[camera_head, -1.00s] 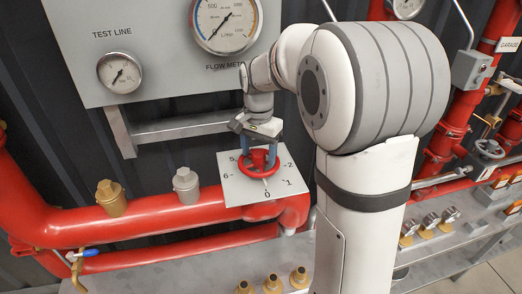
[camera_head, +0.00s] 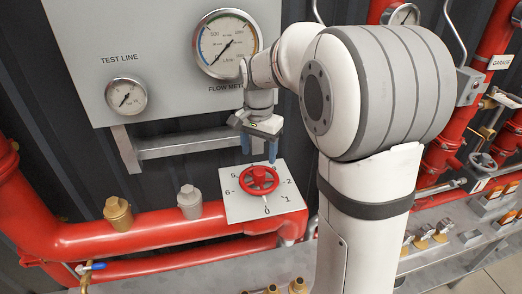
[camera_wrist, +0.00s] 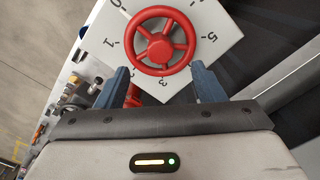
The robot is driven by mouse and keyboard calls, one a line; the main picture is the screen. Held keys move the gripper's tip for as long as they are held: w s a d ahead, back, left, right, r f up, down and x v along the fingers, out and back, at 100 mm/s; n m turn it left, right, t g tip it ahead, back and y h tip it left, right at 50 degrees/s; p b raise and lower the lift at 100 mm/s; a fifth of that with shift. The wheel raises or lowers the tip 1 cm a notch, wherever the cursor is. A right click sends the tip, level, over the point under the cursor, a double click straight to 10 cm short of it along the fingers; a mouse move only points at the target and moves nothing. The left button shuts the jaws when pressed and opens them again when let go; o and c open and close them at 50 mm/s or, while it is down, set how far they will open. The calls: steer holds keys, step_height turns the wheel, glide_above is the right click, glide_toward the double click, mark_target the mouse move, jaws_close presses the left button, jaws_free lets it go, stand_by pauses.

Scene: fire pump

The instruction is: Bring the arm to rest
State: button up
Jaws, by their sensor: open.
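My gripper (camera_head: 259,148) is open and empty in the head view, above and behind the red handwheel (camera_head: 259,180). The handwheel sits on a white numbered plate (camera_head: 238,207) on the red pipe. In the wrist view the red handwheel (camera_wrist: 160,41) lies beyond the blue fingertips (camera_wrist: 160,75), apart from them. The white plate (camera_wrist: 213,20) shows numbers around the wheel. My arm is bent, with its forearm reaching left and its wrist pointing down.
A panel with the large flow gauge (camera_head: 227,43) and a small gauge (camera_head: 126,96) stands close behind my gripper. A grey bracket (camera_head: 180,144) runs below it. A brass cap (camera_head: 118,213) and a grey cap (camera_head: 189,201) stand on the red pipe (camera_head: 150,233).

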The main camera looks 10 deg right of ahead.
steer(key=s+n+t, duration=0.3)
steer(key=s+n, duration=0.6)
steer(key=s, duration=1.3)
steer(key=shift+d+f+b, duration=0.15)
steer(key=shift+d+b, duration=0.15)
steer(key=shift+d, duration=0.05)
steer(key=shift+c, duration=0.2)
